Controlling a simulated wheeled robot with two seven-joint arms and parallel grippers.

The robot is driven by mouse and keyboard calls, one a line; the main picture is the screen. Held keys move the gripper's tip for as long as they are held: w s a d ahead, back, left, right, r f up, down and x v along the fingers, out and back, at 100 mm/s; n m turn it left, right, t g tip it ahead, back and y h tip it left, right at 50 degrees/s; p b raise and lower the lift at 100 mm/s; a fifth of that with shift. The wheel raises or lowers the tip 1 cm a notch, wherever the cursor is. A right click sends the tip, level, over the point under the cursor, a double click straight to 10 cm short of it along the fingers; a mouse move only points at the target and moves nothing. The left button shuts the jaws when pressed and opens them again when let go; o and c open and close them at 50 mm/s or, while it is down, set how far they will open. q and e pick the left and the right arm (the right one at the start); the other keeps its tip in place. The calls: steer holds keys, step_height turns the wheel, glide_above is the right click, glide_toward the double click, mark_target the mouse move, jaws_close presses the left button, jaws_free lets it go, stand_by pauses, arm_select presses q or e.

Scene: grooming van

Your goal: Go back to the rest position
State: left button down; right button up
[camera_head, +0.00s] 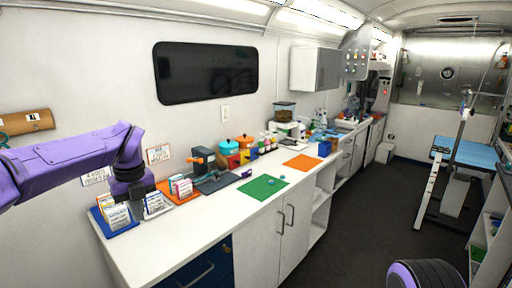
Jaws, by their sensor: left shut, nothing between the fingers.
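My left arm comes in from the left, purple with a dark wrist. My left gripper (137,207) points down over the left end of the white counter (150,250), shut and empty. It is close to the card packets on the blue tray (123,227) and partly hides what lies behind it. I cannot tell whether it touches them. A rounded purple and black part of my own body shows at the bottom right. My right gripper is not in view.
An orange tray (190,198) with packets stands right of the gripper. A green mat (262,188) and an orange mat (302,162) lie further along the counter. A blue-topped table (470,152) stands at the right. The dark floor (360,225) between is open.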

arm_select(q)
steer(key=a+f+m+t+y, duration=0.2)
steer(key=a+f+m+y, duration=0.55)
steer(key=f+m, duration=0.2)
steer(key=s+d+f+m+t+b, duration=0.2)
steer(key=s+f+m+t, duration=0.1)
steer(key=f+m, duration=0.65)
steer(key=s+d+f+m+t+b, duration=0.15)
steer(key=s+f+m, duration=0.25)
steer(key=f+m, duration=0.55)
steer(key=s+d+f+m+g+h+b, duration=0.1)
steer(key=s+f+m, duration=0.2)
steer(key=s+f, duration=0.3)
steer(key=s+d+f+m+g+h+b, duration=0.1)
steer(key=s+f, duration=0.6)
steer(key=s, duration=0.7)
steer(key=s+d+f+m+g+h, duration=0.1)
steer(key=s+f+m, duration=0.4)
steer(key=s, duration=0.5)
step_height(320, 180, down, 2)
steer(key=shift+s+d+f+g+h+b, duration=0.3)
steer(key=shift+d+g+h+b, duration=0.15)
steer(key=shift+h, duration=0.5)
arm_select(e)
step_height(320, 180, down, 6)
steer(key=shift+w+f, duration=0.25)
